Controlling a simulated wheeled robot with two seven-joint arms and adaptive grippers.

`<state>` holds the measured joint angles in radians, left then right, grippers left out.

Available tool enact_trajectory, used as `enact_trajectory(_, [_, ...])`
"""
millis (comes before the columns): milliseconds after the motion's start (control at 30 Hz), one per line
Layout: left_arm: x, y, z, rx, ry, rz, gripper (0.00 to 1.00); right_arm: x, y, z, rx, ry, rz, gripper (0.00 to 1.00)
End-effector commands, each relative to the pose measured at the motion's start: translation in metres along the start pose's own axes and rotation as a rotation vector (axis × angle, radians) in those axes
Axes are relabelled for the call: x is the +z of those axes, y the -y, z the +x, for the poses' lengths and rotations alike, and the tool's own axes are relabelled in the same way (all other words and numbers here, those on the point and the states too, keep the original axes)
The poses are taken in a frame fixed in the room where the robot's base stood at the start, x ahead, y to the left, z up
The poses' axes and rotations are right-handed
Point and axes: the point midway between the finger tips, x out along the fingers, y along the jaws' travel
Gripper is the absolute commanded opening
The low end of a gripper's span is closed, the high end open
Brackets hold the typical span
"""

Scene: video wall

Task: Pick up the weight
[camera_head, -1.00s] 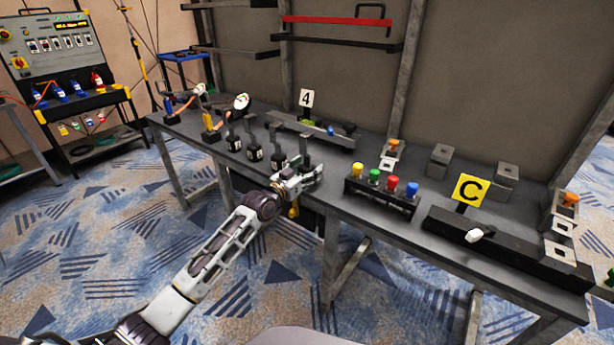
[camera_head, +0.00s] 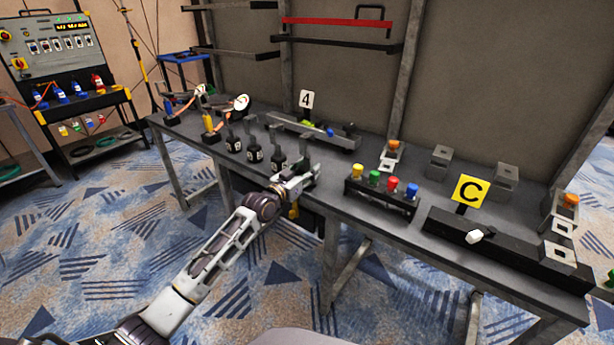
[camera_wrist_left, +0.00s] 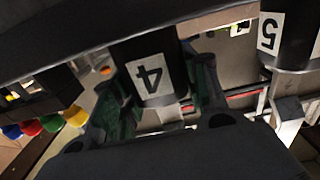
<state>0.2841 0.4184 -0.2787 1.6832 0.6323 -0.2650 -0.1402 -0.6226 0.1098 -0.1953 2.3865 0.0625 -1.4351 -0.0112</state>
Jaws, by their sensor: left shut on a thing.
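The black weight labelled 4 (camera_wrist_left: 150,75) sits between the fingers of my left gripper (camera_wrist_left: 160,95) in the left wrist view, where it appears upside down. In the head view my left gripper (camera_head: 304,180) is at the front edge of the table, shut on this weight, whose upright handle (camera_head: 306,152) shows above the fingers. The weight's lower part is mostly hidden there. I cannot tell whether it is clear of the tabletop. Other black weights (camera_head: 254,152) stand in a row to the left. A weight labelled 5 (camera_wrist_left: 285,40) shows in the left wrist view. My right gripper is not in view.
A rack with yellow, green, red and blue knobs (camera_head: 381,201) stands right of the gripper. A yellow C sign (camera_head: 470,190) and a long black block (camera_head: 500,245) are farther right. A tray with a 4 sign (camera_head: 306,99) lies behind.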

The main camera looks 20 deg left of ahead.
Motion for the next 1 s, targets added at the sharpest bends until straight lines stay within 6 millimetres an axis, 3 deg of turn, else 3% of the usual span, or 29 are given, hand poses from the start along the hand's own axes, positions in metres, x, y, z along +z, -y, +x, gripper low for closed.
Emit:
enact_trajectory(567, [-0.011, 0.000, 0.000, 0.000, -0.009, 0.001, 0.00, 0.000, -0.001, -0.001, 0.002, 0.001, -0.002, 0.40])
enact_trajectory(1000, [-0.058, 0.001, 0.000, -0.001, -0.010, 0.002, 0.00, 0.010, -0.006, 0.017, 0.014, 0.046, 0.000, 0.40])
